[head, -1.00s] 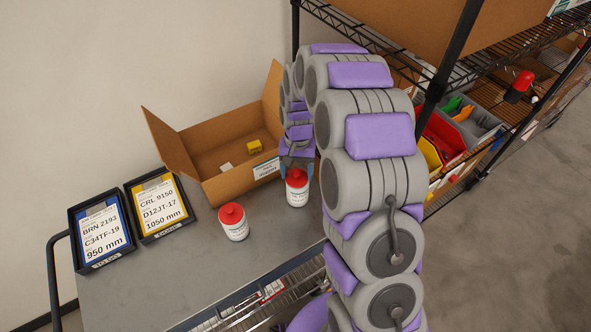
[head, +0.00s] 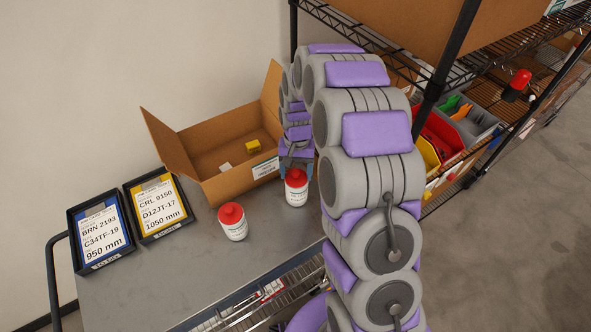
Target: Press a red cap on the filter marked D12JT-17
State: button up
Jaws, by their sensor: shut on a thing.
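Two white bottles with red caps stand upright on the grey cart top. The left bottle (head: 236,229) stands by itself with its red cap (head: 231,213) on top. The right bottle (head: 297,196) is directly under my gripper (head: 296,170), with its red cap (head: 297,178) at the fingertips. My gripper points down and is shut on this red cap, which sits on the bottle's top. The bottle labels are too small to read. A yellow card (head: 161,207) in a black tray reads D12JT-17. A blue card (head: 101,238) beside it reads C34TF-19.
An open cardboard box (head: 215,186) behind the bottles holds a yellow block (head: 253,146) and a small white one. A wire shelf with coloured bins (head: 447,140) stands at the right. The cart's front left is clear.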

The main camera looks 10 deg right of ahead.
dwell(0.4)
jog(key=o, duration=1.1)
jog(key=shift+r, duration=0.15)
jog(key=shift+r+p, duration=1.2)
jog(key=shift+r, duration=2.2)
grip_shut()
